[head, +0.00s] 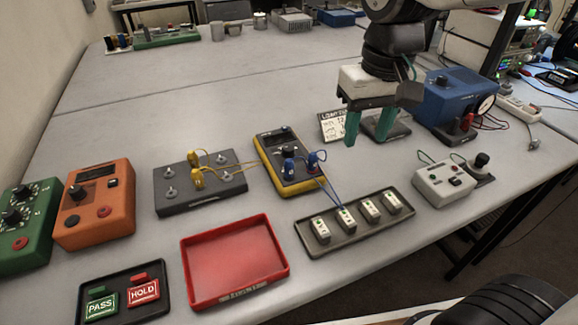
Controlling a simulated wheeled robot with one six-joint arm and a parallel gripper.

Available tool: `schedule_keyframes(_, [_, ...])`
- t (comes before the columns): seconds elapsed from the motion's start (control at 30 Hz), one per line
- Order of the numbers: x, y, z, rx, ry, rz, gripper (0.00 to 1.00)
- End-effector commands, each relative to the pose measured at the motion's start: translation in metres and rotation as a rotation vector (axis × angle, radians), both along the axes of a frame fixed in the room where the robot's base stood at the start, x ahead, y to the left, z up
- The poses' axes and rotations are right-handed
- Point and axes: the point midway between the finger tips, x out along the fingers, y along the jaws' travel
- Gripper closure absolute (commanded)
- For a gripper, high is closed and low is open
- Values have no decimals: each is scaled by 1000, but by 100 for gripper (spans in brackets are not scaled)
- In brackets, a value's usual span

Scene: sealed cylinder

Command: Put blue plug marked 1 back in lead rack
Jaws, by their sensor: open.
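Two blue plugs stand in the yellow-edged meter (262,150): a left one (289,166) and a right one (313,161). Any number on them is too small to read, so I cannot tell which is marked 1. Blue leads run from them to a white module in a dark tray (322,246). No rack label is readable; a dark grey block (215,201) with several metal posts and two yellow plugs (196,170) stands left of the meter. My gripper (369,126) is open and empty, its teal fingers above the table, right of and beyond the meter.
A small sign (333,128) stands just left of my gripper. A blue box with a gauge (458,102) stands to the right, a white control box (443,184) nearer. A red tray (235,258) lies in front.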

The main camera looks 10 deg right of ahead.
Motion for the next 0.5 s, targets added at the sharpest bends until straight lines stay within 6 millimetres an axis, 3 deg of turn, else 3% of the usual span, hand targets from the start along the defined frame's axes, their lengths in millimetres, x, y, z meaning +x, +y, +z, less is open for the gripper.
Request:
schedule_keyframes(0.03, [17, 22, -6, -4, 16, 31, 56])
schedule_keyframes(0.2, [54, 81, -25, -11, 38, 92, 56])
schedule_keyframes(0.33, [67, 109, -37, -14, 46, 116, 56])
schedule_keyframes(0.5, [72, 121, -42, -16, 49, 125, 56])
